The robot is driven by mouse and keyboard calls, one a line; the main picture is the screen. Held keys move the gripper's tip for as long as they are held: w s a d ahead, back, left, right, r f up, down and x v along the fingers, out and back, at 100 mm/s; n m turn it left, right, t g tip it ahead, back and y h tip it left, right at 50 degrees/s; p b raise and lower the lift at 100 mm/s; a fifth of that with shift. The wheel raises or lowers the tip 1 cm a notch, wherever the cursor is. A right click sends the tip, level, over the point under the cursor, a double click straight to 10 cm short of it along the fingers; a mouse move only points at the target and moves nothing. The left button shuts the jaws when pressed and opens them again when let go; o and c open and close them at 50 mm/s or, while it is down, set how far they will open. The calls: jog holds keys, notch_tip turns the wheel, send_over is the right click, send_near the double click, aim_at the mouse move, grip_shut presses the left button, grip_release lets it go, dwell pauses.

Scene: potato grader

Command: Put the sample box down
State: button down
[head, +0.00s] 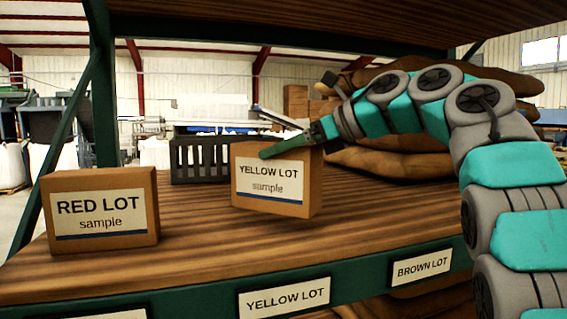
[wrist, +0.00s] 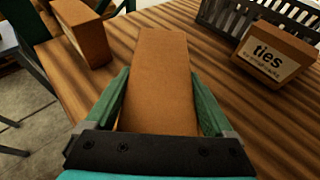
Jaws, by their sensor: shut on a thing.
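The sample box (head: 268,190) is a brown carton with a white label reading "YELLOW LOT sample". My gripper (head: 285,147) is shut on its upper part. In the wrist view the box (wrist: 160,80) lies between the two green fingers (wrist: 158,78). The box is over the wooden shelf board (head: 200,245), set back from the front edge and slightly tilted in the head view. I cannot tell whether its underside touches the board.
A "RED LOT" sample box (head: 100,215) stands at the left. A dark slatted crate (head: 200,160) is behind, with a "ties" box (wrist: 275,55) near it. Brown sacks (head: 390,160) lie behind my arm. Edge labels read "YELLOW LOT" (head: 285,298) and "BROWN LOT" (head: 421,267). Bare board lies in front.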

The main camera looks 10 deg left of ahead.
aim_at(318, 154)
jog(key=shift+s+f+b, duration=0.15)
jog(key=shift+f+b, duration=0.15)
jog(key=shift+f, duration=1.5)
grip_release()
jog(key=shift+r, duration=0.1)
jog(key=shift+d+r, duration=0.1)
jog(key=shift+d, duration=0.05)
jog(key=b+v, duration=0.1)
jog(key=v, duration=0.9)
jog(key=shift+d, duration=0.25)
jog(key=shift+s+d+r, duration=0.15)
jog(key=shift+d+r, duration=0.05)
jog(key=shift+d, duration=0.35)
